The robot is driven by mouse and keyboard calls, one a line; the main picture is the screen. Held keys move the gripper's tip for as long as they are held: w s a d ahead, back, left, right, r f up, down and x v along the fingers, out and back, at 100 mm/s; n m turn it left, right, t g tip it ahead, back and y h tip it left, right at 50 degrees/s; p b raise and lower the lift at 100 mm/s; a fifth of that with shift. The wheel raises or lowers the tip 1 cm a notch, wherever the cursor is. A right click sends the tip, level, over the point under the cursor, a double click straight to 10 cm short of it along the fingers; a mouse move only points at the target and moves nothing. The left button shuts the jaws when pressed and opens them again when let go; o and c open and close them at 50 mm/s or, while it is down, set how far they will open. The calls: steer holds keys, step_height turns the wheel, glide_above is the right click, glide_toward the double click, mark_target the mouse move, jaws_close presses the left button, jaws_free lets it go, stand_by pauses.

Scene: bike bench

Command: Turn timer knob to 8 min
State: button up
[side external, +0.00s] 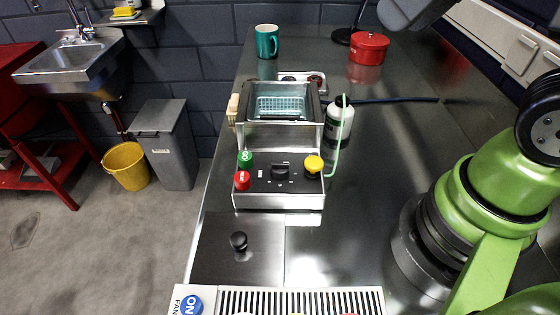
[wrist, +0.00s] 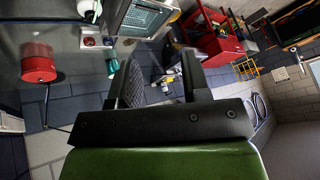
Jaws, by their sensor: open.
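The timer knob (side external: 281,172) is a black dial on the dark sloped top of a small metal control box (side external: 292,202). Small white marks surround it, too small to read, and I cannot tell the exact setting its pointer shows. The knob sits between the green and red buttons on the left and a yellow button on the right. My gripper (wrist: 160,66) shows in the wrist view with its two dark fingers spread apart and nothing between them. It is away from the knob, which I cannot make out in the wrist view.
A metal tank with a mesh basket (side external: 281,106) stands behind the box. A white bottle (side external: 338,122) with a green tube stands close on its right. A teal mug (side external: 267,41) and a red pot (side external: 369,49) stand farther back. A black-knobbed lid (side external: 238,241) lies in front.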

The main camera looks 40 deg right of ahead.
steer(key=w+a+f+n+g, duration=0.2)
steer(key=w+n, duration=0.3)
steer(key=n, duration=0.1)
steer(key=n+g+h, duration=0.2)
steer(key=n+g, duration=0.3)
steer(key=n, duration=1)
glide_toward(280, 162)
steer(key=shift+s+a+f, duration=0.1)
steer(key=shift+s+f, duration=0.05)
steer(key=shift+f, duration=0.45)
steer(key=f, duration=0.9)
steer(key=shift+s, duration=0.3)
steer(key=c, duration=0.6)
